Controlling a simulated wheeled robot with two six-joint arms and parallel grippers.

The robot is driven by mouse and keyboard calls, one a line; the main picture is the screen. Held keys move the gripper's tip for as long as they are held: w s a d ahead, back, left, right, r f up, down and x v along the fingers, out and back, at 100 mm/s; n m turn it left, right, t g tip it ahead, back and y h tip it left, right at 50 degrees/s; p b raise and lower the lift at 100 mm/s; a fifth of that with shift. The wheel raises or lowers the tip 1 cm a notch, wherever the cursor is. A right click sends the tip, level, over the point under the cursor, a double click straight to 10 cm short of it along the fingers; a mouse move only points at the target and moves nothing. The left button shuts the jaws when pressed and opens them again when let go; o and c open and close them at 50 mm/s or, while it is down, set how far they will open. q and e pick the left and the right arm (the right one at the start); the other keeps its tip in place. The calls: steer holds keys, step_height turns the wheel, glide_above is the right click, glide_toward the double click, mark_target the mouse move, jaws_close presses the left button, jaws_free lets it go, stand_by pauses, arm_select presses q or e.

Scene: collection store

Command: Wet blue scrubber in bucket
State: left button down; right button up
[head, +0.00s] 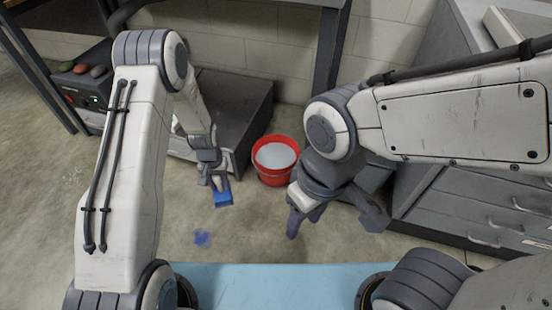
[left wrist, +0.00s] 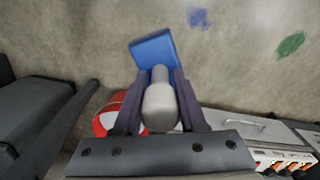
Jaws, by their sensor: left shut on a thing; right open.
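The blue scrubber (head: 223,198) is in my left gripper (head: 217,183), to the left of the bucket and above the floor. In the left wrist view the scrubber (left wrist: 153,48) has a blue block and a pale grey handle, with the fingers on both sides of the handle. The red bucket (head: 277,178) stands on the floor with a pale grey-white surface inside. Part of the bucket shows in the left wrist view (left wrist: 106,121), left of the fingers. My right gripper (head: 335,214) is open and empty, right of and nearer than the bucket.
A blue stain (head: 203,239) marks the floor; a green stain (left wrist: 291,44) shows in the left wrist view. A dark low platform (head: 235,105) stands behind the bucket. Grey drawers (head: 480,215) stand at the right. The floor left of the bucket is mostly clear.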

mark_target(221, 191)
arm_select(q)
steer(key=shift+f+b, duration=2.35)
steer(key=shift+f, duration=1.8)
steer(key=shift+r, duration=0.1)
step_height(221, 191, up, 4)
steer(key=p, duration=0.4)
